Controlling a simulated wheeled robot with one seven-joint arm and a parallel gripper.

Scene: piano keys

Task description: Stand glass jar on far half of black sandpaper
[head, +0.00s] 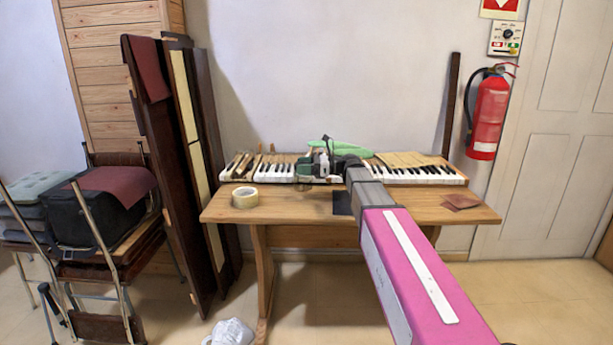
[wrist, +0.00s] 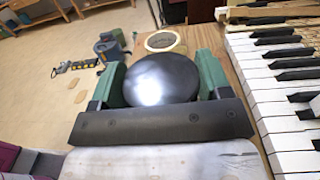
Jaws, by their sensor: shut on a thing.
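My gripper (head: 318,170) is above the table's back part, in front of the piano keys. In the wrist view its two green fingers (wrist: 160,76) are shut on both sides of a round, shiny black top (wrist: 152,84), which I take to be the glass jar's lid. The jar's body is hidden below this top, and I cannot make it out in the head view. The black sandpaper (head: 343,204) lies on the table below and right of the gripper, partly covered by my arm. I cannot tell whether the jar touches the table.
A tape roll (head: 245,197) lies at the table's left; it also shows in the wrist view (wrist: 162,41). Brown sheets (head: 460,202) lie at the right. The piano keyboard (head: 420,173) runs along the back. The wooden table (head: 290,213) is bare between the tape and black sandpaper.

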